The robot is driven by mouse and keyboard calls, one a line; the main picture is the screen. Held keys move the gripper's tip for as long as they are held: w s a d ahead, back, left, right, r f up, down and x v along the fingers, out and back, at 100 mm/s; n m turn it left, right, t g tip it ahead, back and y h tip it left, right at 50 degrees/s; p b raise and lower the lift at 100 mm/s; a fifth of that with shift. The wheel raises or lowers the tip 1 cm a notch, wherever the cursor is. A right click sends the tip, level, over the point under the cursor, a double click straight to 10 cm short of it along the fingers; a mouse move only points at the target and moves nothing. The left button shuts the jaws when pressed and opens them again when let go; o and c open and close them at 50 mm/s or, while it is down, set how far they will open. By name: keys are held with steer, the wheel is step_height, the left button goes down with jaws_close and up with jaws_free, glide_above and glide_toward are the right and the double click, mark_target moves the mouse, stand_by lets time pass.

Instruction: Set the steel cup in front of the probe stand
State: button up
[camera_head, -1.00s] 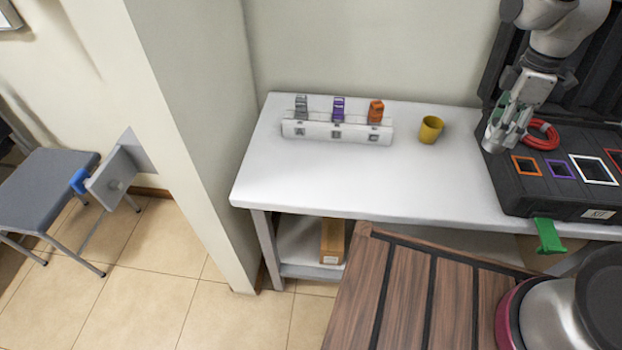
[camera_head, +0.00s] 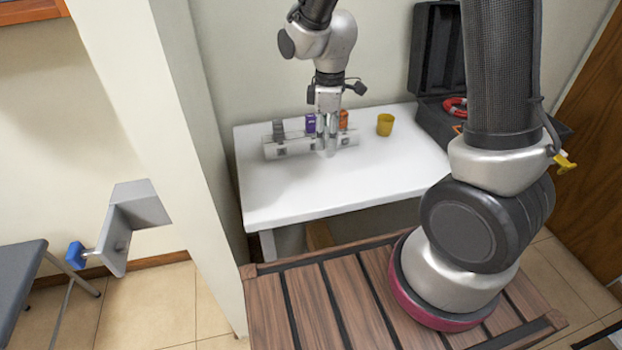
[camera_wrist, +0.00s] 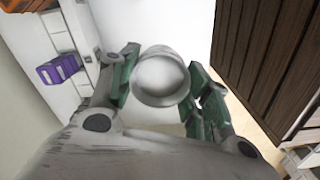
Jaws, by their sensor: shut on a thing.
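My gripper (camera_head: 326,140) is shut on the steel cup (camera_wrist: 160,80), with a green-padded finger on either side of it in the wrist view. The cup's round opening faces the wrist camera. In the head view my gripper points down over the white table, in front of the right part of the probe stand (camera_head: 284,150). There the cup is hard to make out, and I cannot tell whether it touches the table. The stand is a long white block with grey, purple and orange pieces; the wrist view shows part of it at the upper left (camera_wrist: 58,35).
A yellow cup (camera_head: 385,125) stands on the table (camera_head: 370,170) to the right of the stand. An open black case (camera_head: 430,120) with a red coil lies at the right end. The table's front area is clear.

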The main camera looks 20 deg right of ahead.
step_height(320, 180, down, 9)
steer(key=shift+f, duration=0.1)
stand_by(0.3)
steer(key=o, duration=1)
steer(key=shift+f, duration=0.15)
steer(key=shift+o, duration=0.2)
step_height(320, 180, up, 12)
steer(key=shift+r, duration=0.25)
steer(key=s+d+r+m+t, duration=0.2)
steer(key=s+d+r+m, duration=0.55)
steer(key=d+r, duration=0.4)
steer(key=s+d+r+m+t, duration=0.1)
steer(key=s+r+m, duration=0.2)
steer(key=s, duration=0.3)
steer(key=s+d+r+m+t, duration=0.1)
steer(key=s+d+r+m, duration=0.1)
steer(key=s, duration=0.3)
steer(key=shift+s+d+r+m, duration=0.3)
steer(key=shift+s+r+m, duration=0.05)
steer(key=shift+r+m, duration=0.2)
